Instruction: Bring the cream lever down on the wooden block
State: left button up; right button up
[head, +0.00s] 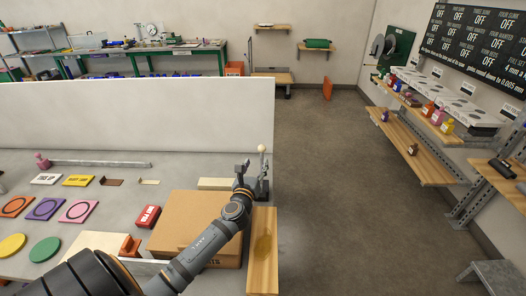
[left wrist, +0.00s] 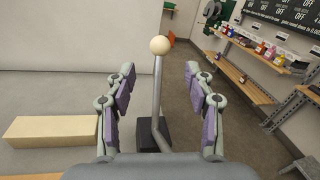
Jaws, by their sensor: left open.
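The cream lever shows in the head view as a cream ball knob (head: 262,148) on a short rod, standing up at the right end of the bench. In the left wrist view the lever (left wrist: 158,90) stands upright on a dark base, its cream ball on top. The pale wooden block (head: 214,184) lies flat on the bench to the left of the lever; it also shows in the left wrist view (left wrist: 50,131). My left gripper (head: 242,170) is open and empty, its fingers (left wrist: 160,100) on either side of the lever's rod in the wrist picture. Contact cannot be told.
A cardboard box (head: 184,217) sits under my left arm, with a wooden board (head: 262,250) to its right. A white partition (head: 137,115) runs behind the bench. Colored tags, discs and a red box (head: 148,217) lie to the left. Open floor (head: 340,190) is to the right.

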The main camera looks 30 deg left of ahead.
aim_at(261, 151)
pick_arm(q)
jog(key=x, duration=0.3)
jog(key=shift+a+r+p, duration=0.1)
jog(key=shift+r+p, duration=0.2)
jog(key=x, duration=0.6)
jog(key=shift+w+f, duration=0.25)
jog(key=shift+f, duration=0.1)
jog(key=shift+w+a+r, duration=0.1)
jog(key=shift+w+a, duration=0.05)
jog(key=shift+w, duration=0.2)
pick_arm(e)
jog(key=shift+w+d+r, duration=0.3)
jog(key=shift+w+r, duration=0.1)
jog(key=shift+w, duration=0.3)
pick_arm(q)
jog(key=shift+c, duration=0.4)
pick_arm(e)
jog(key=shift+a, duration=0.1)
pick_arm(q)
jog(key=c, duration=0.7)
grip_shut()
pick_arm(e)
jog(key=shift+a, duration=0.25)
